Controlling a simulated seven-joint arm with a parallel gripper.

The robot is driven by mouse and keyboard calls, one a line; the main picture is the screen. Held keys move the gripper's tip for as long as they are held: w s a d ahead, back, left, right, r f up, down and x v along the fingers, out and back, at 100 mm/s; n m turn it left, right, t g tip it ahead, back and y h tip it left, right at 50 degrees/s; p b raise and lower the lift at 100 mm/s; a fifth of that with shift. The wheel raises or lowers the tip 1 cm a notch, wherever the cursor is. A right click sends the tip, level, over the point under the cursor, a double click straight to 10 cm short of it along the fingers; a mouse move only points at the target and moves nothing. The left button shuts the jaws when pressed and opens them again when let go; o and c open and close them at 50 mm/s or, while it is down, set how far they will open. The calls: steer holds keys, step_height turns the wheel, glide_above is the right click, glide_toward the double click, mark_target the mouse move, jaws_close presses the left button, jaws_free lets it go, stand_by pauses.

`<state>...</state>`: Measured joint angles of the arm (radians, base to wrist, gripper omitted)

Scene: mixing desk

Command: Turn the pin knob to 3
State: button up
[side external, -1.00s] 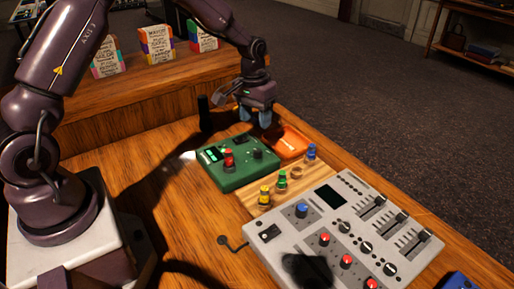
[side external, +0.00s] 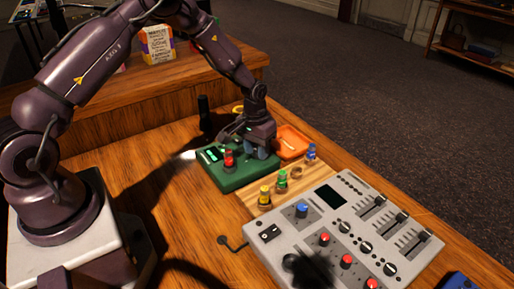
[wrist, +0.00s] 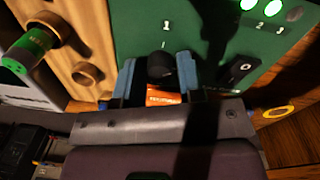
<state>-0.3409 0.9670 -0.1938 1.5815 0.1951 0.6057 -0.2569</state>
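The green box (side external: 243,175) sits on the desk with a red knob (side external: 229,158) at its front left. My gripper (side external: 256,151) is lowered over the box's right part, pointing down. In the wrist view its blue fingertips (wrist: 157,77) stand on both sides of a black knob (wrist: 160,66). The fingers are apart, with a gap at the left; the right finger is close to the knob, and I cannot tell whether it touches. A white "1" and a short line are printed beside the knob. In the side view the gripper hides this knob.
A black upright post (side external: 204,112) and a yellow ring (side external: 238,109) are behind the box.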

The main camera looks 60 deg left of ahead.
steer(key=c, duration=0.5)
steer(key=shift+m, duration=0.3)
steer(key=m, duration=1.1)
steer(key=shift+g, duration=0.3)
steer(key=shift+m, duration=0.3)
steer(key=o, duration=0.9)
